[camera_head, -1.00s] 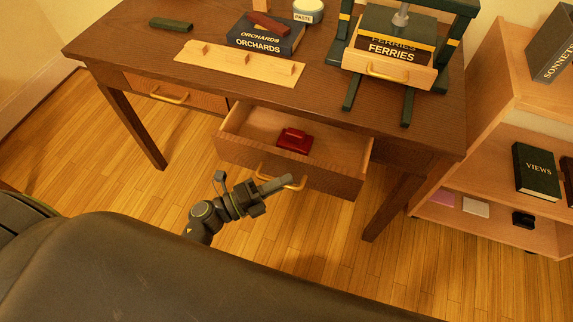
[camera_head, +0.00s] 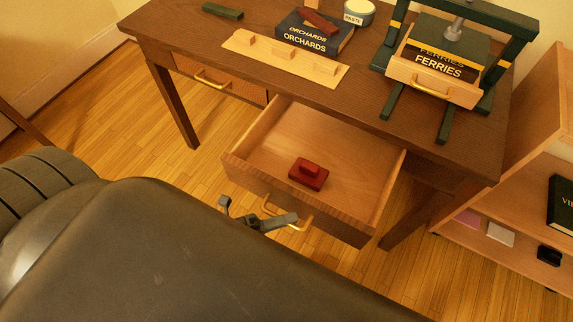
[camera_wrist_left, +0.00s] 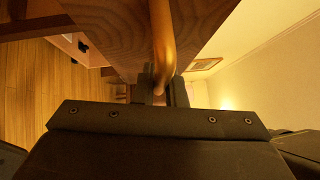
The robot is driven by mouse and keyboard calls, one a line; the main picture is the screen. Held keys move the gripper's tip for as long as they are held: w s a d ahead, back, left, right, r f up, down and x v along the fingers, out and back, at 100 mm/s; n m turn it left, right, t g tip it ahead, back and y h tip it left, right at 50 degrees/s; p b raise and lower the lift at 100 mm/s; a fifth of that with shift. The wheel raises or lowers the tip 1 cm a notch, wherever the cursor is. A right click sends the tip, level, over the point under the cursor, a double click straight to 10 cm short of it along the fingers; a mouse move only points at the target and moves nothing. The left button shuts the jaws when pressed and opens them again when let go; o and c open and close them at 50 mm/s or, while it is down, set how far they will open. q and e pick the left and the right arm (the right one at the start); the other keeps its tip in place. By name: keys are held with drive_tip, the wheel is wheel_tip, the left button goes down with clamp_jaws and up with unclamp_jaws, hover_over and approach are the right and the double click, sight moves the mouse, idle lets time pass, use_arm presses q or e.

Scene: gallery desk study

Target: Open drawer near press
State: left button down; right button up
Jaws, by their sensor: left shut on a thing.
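The drawer (camera_head: 262,142) near the press is pulled well out from the desk. A dark red block-like object (camera_head: 309,174) with a raised top lies inside it. My left gripper (camera_head: 288,219) is shut on the brass drawer handle (camera_head: 300,226) at the drawer's front. In the left wrist view the handle (camera_wrist_left: 163,40) passes between the two fingers, with the wooden drawer front (camera_wrist_left: 125,35) behind it. The green press (camera_head: 455,35) stands on the desk at the right, holding the FERRIES book (camera_head: 438,64). My right gripper is not in view.
A second drawer (camera_head: 235,87) at the left is closed. The desk top (camera_head: 205,40) carries a light wooden rack (camera_head: 275,62), the ORCHARDS book (camera_head: 305,43), a paste jar (camera_head: 358,12) and a green bar (camera_head: 222,11). A low shelf (camera_head: 535,140) stands at the right.

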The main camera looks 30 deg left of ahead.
use_arm(q)
drive_tip(key=c, duration=1.5)
unclamp_jaws()
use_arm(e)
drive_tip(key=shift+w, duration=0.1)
use_arm(q)
drive_tip(key=b+v, duration=0.3)
drive_tip(key=v, duration=1.4)
drive_tip(key=shift+a, duration=0.2)
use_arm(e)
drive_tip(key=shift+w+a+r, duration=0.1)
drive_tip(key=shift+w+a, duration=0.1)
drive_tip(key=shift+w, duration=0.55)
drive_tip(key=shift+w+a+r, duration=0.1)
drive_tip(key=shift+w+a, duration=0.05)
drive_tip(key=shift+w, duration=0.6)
use_arm(q)
drive_tip(key=shift+f, duration=0.15)
